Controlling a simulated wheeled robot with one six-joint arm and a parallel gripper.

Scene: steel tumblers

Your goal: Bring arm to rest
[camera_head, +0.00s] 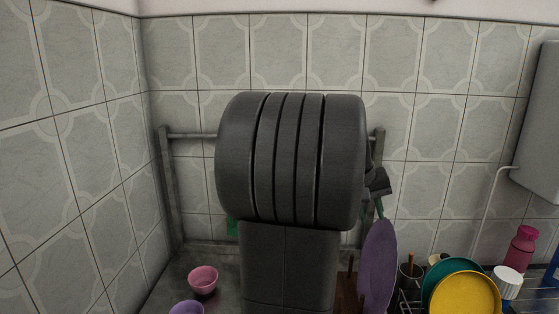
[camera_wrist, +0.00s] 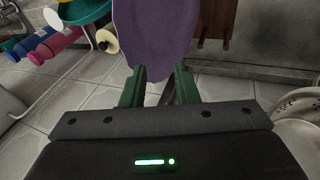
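My gripper (camera_wrist: 158,78) shows in the wrist view with its two green fingers apart. No object is visible held between them; tiles and a dark strip show in the gap. A purple oval board (camera_wrist: 152,30) lies beyond the fingertips, and I cannot tell how far. In the head view my folded grey arm fills the middle and hides much of the counter and wall behind it. Part of the dark gripper end shows at the arm's right side, above the purple board (camera_head: 378,268). No steel tumbler can be clearly made out.
A pink cup (camera_head: 203,279) and a purple cup (camera_head: 187,307) stand at lower left. A yellow plate (camera_head: 465,294), a teal plate (camera_head: 438,272) and a pink bottle (camera_head: 521,246) are at lower right. A grey wall box (camera_head: 537,125) hangs at right. Tiled walls enclose the corner.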

